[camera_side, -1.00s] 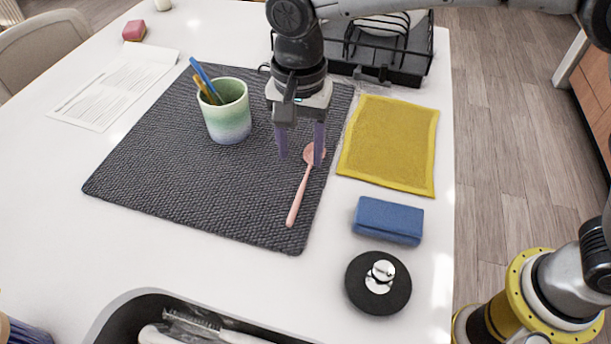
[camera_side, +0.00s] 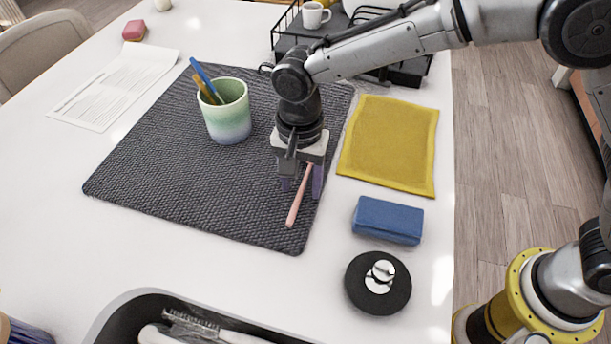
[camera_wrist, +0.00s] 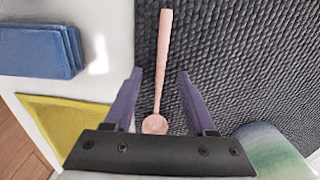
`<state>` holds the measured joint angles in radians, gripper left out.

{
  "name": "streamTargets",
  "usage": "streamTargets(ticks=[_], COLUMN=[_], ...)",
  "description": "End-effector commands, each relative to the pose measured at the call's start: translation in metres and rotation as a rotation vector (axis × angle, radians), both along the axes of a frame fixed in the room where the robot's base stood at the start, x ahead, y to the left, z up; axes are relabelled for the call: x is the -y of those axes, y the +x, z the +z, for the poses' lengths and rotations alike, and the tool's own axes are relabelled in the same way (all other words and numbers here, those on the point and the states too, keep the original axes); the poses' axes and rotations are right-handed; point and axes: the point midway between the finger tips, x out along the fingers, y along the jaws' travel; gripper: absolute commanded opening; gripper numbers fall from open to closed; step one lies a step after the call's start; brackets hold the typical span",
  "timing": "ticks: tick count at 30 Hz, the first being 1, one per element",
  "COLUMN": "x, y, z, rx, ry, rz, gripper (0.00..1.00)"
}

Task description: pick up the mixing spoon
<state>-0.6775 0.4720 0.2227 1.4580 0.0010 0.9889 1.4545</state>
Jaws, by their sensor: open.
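The mixing spoon (camera_side: 298,205) is pink and lies on the dark woven mat (camera_side: 190,190) near its right edge. In the side view its handle points toward the camera and its bowl is hidden behind my gripper. My gripper (camera_side: 301,190) is open and low over the spoon. In the wrist view, the spoon (camera_wrist: 163,62) runs between the two purple fingers of my gripper (camera_wrist: 157,75), with its bowl close to the gripper body. A gap shows on both sides of it, and the fingers are not closed on it.
A green-and-blue cup (camera_side: 227,112) with pencils stands on the mat. A yellow cloth (camera_side: 390,145), a blue sponge (camera_side: 388,220) and a black round lid (camera_side: 378,283) lie to the right.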

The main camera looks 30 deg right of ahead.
Motion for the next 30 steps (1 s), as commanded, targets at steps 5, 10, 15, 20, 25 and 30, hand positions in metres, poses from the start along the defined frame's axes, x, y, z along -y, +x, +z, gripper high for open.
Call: streamTargets(ticks=[5, 10, 15, 20, 25, 30], x=[0.000, 0.000, 0.000, 0.000, 0.000, -0.001], y=[0.000, 0.000, 0.000, 0.000, 0.000, 0.001], z=[0.000, 0.001, 0.001, 0.001, 0.004, 0.017], rx=[0.000, 0.001, 0.001, 0.001, 0.001, 0.004], ry=[0.000, 0.001, 0.001, 0.001, 0.001, 0.002], rz=[0.000, 0.000, 0.000, 0.000, 0.000, 0.000], gripper=[0.27, 0.00, 0.00, 0.00, 0.00, 0.00])
